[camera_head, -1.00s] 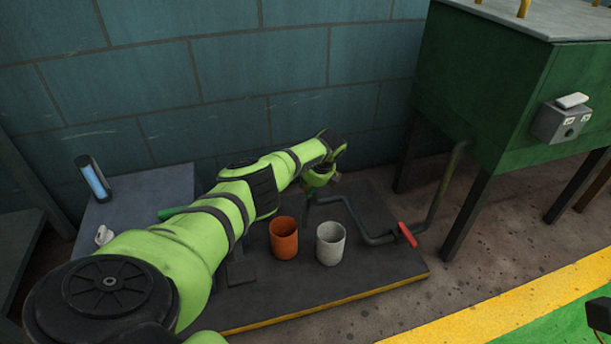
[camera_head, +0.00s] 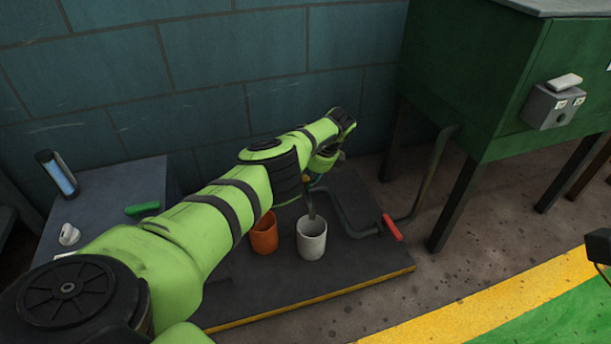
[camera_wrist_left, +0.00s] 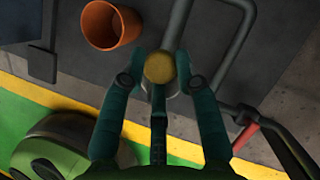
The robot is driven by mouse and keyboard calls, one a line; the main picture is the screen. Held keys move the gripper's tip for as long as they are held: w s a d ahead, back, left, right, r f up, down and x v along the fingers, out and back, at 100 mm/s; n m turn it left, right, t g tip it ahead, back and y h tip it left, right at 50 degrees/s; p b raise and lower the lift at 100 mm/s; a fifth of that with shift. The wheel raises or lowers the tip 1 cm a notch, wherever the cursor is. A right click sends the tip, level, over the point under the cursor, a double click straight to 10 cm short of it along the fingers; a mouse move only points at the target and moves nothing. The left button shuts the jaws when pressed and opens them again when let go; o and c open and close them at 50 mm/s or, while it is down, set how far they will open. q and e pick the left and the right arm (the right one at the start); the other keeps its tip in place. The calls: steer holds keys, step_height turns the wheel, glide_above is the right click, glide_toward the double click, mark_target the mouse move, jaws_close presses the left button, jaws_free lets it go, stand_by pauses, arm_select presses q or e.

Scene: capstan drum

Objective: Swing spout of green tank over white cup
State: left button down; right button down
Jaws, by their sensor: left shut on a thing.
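The green tank (camera_head: 470,75) stands on legs at the right of the head view. Its grey pipe (camera_head: 352,222) runs low to the left, and the spout end (camera_head: 311,207) hangs above the white cup (camera_head: 311,241). My left gripper (camera_head: 318,180) is at the top of the spout, partly hidden by my arm. In the left wrist view my left gripper (camera_wrist_left: 160,72) has its fingers on either side of a round brass-coloured knob (camera_wrist_left: 160,67), shut on it. That knob and the fingers hide most of the white cup there.
An orange cup (camera_head: 264,237) stands just left of the white cup, partly behind my arm. A red valve handle (camera_head: 392,228) sits on the pipe at the right. A dark piece (camera_head: 600,246) at the right edge may be my right gripper. The platform front is clear.

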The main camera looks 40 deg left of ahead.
arm_select(q)
steer(key=shift+w+a+r, duration=0.1)
steer(key=shift+a+r, duration=0.1)
steer(key=shift+a, duration=0.2)
steer(key=c, duration=1)
jaws_free()
steer(key=shift+o, duration=0.3)
steer(key=shift+d+f, duration=0.1)
steer(key=shift+d, duration=0.05)
steer(key=v, duration=1.2)
